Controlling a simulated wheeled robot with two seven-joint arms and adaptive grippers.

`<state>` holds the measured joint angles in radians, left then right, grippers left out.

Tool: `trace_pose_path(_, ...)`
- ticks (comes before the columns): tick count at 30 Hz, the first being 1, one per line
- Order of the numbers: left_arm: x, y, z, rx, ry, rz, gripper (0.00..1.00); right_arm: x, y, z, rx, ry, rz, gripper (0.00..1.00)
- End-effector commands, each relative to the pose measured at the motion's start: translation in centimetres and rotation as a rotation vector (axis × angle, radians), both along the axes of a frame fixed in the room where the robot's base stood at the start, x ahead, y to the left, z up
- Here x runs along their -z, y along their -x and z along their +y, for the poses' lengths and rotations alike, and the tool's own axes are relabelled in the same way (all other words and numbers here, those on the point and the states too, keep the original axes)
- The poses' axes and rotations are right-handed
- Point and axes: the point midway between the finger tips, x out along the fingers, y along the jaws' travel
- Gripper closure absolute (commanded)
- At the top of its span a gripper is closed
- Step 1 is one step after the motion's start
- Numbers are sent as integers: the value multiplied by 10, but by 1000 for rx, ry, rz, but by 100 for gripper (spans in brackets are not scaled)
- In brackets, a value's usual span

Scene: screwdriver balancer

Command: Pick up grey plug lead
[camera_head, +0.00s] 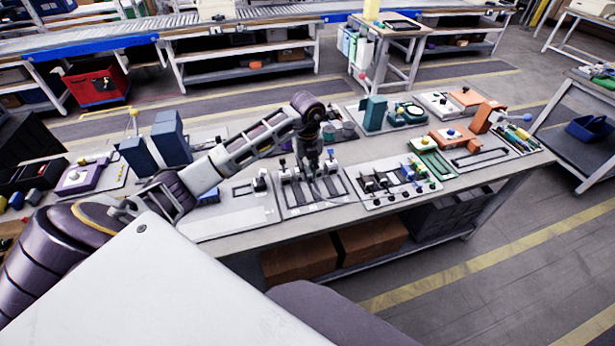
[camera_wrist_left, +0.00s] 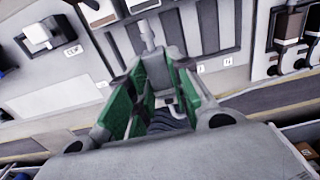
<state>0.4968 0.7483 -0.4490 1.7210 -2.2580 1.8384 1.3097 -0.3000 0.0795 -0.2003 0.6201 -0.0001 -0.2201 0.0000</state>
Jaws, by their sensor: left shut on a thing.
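My left gripper (camera_head: 313,170) is over the middle panel (camera_head: 296,206) on the workbench, pointing down. In the left wrist view, the left gripper (camera_wrist_left: 153,78) has green-padded fingers closed around a grey plug lead (camera_wrist_left: 150,42). The lead's narrow grey end sticks out past the fingertips toward the slotted panel (camera_wrist_left: 212,60). Dark ribbed material lies between the fingers nearer the camera. In the head view, the gripper largely hides the lead, and I cannot tell whether it touches the panel. My right gripper is not in view.
A panel with black and white connectors (camera_head: 392,183) stands to the right, close to my gripper. Tall blue blocks (camera_head: 170,140) stand to the left. Orange parts (camera_head: 487,117) and a teal block (camera_head: 374,113) are farther back. A bare panel area (camera_head: 235,218) lies left of the gripper.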

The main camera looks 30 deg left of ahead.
Motion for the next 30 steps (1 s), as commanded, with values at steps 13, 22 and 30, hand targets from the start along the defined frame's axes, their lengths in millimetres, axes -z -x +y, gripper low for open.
trace_pose_path(13, -8, 0, 0, 0, 1, -1, 100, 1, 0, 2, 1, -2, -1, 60)
trace_pose_path(22, -9, -1, 0, 0, 1, -1, 100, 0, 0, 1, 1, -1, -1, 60)
trace_pose_path(30, -24, -8, 7, -5, -2, -1, 100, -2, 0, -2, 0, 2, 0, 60)
